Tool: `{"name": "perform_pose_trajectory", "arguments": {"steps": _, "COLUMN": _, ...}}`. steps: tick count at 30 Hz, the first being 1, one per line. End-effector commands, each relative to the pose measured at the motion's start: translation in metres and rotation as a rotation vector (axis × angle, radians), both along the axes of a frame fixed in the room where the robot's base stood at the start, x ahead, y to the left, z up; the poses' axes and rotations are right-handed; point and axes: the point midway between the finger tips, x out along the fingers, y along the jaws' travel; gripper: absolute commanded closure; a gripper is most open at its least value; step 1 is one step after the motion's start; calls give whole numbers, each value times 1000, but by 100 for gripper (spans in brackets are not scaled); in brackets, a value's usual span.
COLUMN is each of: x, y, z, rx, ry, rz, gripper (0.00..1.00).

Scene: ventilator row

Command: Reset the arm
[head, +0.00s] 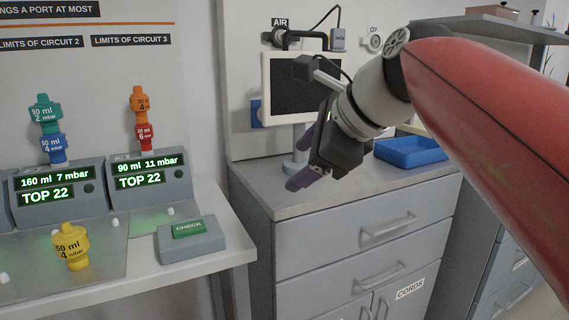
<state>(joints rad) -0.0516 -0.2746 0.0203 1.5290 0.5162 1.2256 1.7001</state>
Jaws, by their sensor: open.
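My gripper (303,161) is in the head view, at the end of my raised arm, in front of the grey cabinet and its countertop. Its purple-tipped fingers are apart, one pointing down and left, the other partly behind the gripper body. Nothing shows between them. My arm comes in from the right edge, with a large red link across the right side of the view. The gripper covers part of the monitor (283,85) and its stand behind it.
A blue tray (411,152) lies on the countertop (330,187) to the right. At left, two grey units (150,187) (58,203) carry stacked coloured pieces. A yellow piece (71,246) and a box with a green CHECK button (190,229) are on the left table. Open floor is barely visible.

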Motion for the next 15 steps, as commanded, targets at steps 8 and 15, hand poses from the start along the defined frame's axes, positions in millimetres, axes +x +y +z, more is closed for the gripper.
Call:
{"name": "perform_pose_trajectory", "arguments": {"steps": 8, "x": -53, "y": -58, "z": -117, "rx": -590, "ry": -212, "rz": 402, "gripper": 38}}
{"name": "perform_pose_trajectory", "arguments": {"steps": 15, "x": -112, "y": -103, "z": -223, "rx": -1064, "ry": -309, "rz": 916, "gripper": 38}}
